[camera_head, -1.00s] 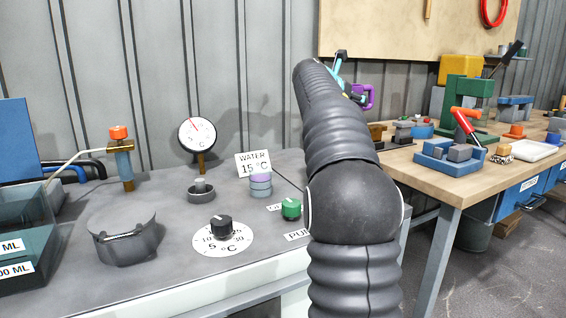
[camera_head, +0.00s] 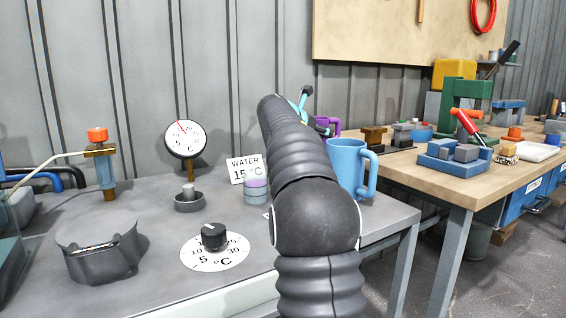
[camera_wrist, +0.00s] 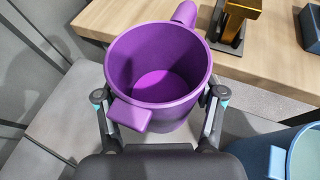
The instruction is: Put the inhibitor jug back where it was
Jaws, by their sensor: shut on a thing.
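A purple jug (camera_wrist: 158,88), with a spout and a handle, is held between the two fingers of my gripper (camera_wrist: 160,96) in the wrist view. I look down into its open top; it looks empty. No label shows, so I cannot tell by name whether it is the inhibitor jug. In the head view, part of the purple jug (camera_head: 328,124) shows beyond my arm, and my gripper (camera_head: 308,105) is mostly hidden. A blue jug (camera_head: 347,168) stands at the right end of the grey bench, apart from the purple one; it also shows in the wrist view (camera_wrist: 297,152).
A wooden workbench (camera_head: 425,178) with tools and blocks stands at the right, across a gap.

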